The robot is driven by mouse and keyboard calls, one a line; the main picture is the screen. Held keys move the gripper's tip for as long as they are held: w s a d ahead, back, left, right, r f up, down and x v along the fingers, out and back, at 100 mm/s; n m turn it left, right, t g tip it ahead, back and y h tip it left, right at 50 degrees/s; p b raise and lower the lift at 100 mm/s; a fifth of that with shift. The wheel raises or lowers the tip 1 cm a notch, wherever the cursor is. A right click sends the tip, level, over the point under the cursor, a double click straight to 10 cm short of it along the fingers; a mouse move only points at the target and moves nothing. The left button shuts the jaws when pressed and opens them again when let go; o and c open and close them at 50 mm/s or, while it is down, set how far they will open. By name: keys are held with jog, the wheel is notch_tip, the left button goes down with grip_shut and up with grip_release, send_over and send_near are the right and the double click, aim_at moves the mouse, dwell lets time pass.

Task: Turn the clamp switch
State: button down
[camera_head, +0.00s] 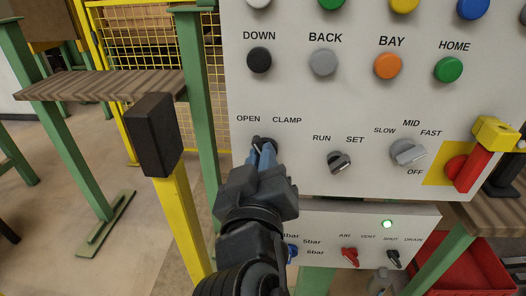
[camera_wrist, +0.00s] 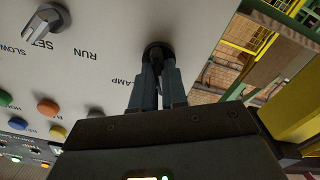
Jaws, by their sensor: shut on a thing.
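The clamp switch (camera_head: 263,142) is a black knob below the words OPEN and CLAMP on the white control panel (camera_head: 300,100). My gripper (camera_head: 262,154) is in front of it, with its blue-grey fingers shut on the knob and covering much of it. In the wrist view the clamp switch (camera_wrist: 155,50) shows at the ends of the two fingers (camera_wrist: 157,85). The exact angle of the knob is hard to tell.
The RUN/SET switch (camera_head: 339,162) and a grey speed knob (camera_head: 408,152) sit to the right. A red and yellow lever (camera_head: 475,165) stands out at the panel's right edge. A yellow post with a black top (camera_head: 154,135) stands close left. A lower panel (camera_head: 365,225) carries smaller switches.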

jog(key=shift+n+p, duration=0.55)
jog(key=shift+n, duration=0.55)
jog(key=shift+a+f, duration=0.1)
jog(key=c, duration=1.2)
grip_release()
jog(key=shift+o, duration=0.2)
jog(key=s+b, duration=0.1)
jog(key=s, duration=0.6)
jog(key=shift+s+b, duration=0.3)
jog(key=shift+s, duration=0.1)
